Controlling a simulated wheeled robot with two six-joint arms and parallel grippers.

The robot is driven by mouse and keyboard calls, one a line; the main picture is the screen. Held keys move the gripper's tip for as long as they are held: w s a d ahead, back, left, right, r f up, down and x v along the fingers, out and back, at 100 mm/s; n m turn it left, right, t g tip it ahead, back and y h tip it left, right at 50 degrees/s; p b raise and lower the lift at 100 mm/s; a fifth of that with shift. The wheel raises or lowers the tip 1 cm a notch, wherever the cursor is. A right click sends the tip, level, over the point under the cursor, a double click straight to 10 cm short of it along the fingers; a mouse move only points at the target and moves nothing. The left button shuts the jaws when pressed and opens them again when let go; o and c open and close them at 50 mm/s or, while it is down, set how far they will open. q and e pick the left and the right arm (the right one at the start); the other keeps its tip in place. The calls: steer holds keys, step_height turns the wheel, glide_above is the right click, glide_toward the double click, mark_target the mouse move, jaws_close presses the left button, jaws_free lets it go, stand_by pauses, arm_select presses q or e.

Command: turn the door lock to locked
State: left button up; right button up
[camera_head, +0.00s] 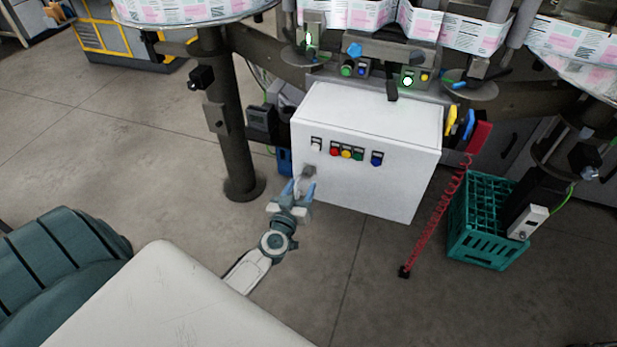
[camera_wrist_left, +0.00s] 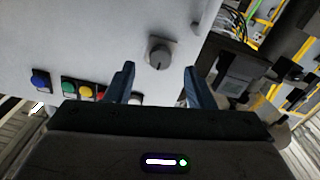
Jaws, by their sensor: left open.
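The door lock is a round grey knob (camera_head: 308,171) on the left part of the front of a white control cabinet (camera_head: 370,187). In the left wrist view the knob (camera_wrist_left: 160,54) shows whole, with a dark pointer mark toward the bottom of that picture. My left gripper (camera_head: 299,190) is open in front of the knob. In the left wrist view its two blue fingers (camera_wrist_left: 160,72) stand apart, with the knob seen between and just beyond their tips. I see no contact with the knob. My right gripper is not in view.
Coloured buttons (camera_head: 346,152) sit on the cabinet front, right of and above the knob. A dark machine leg (camera_head: 229,130) stands left of the cabinet. A green crate (camera_head: 486,245) and a red coiled cable (camera_head: 430,223) are at the right. Floor before the cabinet is clear.

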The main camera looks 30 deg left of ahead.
mark_target(306, 176)
arm_select(q)
steer(key=shift+x, duration=2.2)
steer(key=shift+c, duration=0.4)
steer(key=c, duration=0.9)
